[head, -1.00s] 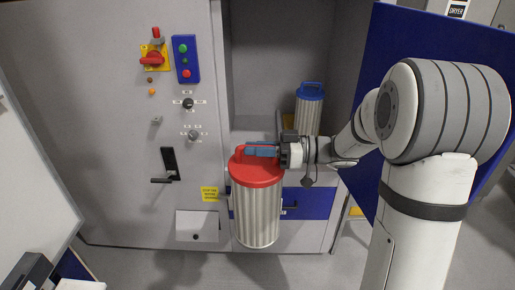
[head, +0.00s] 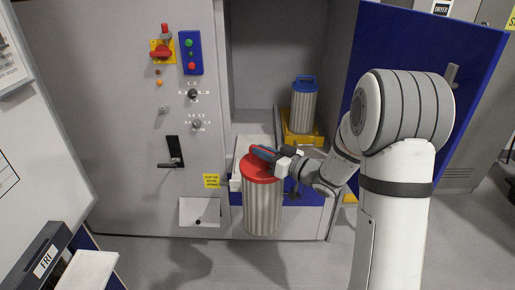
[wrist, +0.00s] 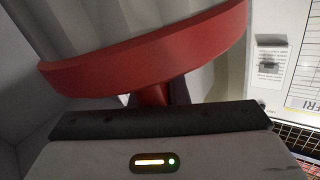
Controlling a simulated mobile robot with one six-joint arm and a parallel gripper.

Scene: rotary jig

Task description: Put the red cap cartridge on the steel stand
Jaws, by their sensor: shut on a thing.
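The red cap cartridge (head: 262,207) has a pleated pale body and a red cap with a handle on top. My gripper (head: 264,153) is shut on that handle and holds the cartridge upright in front of the cabinet, its lower end over the grey floor. In the wrist view the red cap (wrist: 150,55) fills the upper part, with its handle running down to my gripper (wrist: 155,100); the fingertips are mostly hidden. I cannot make out the steel stand for certain in these views.
A blue cap cartridge (head: 303,108) stands on a yellow base (head: 290,134) in the open cabinet bay. The blue door (head: 425,60) is open at right. A control panel (head: 191,52) is at left. A whiteboard (head: 45,130) and FRI file box (head: 40,265) edge the left. Floor in front looks clear.

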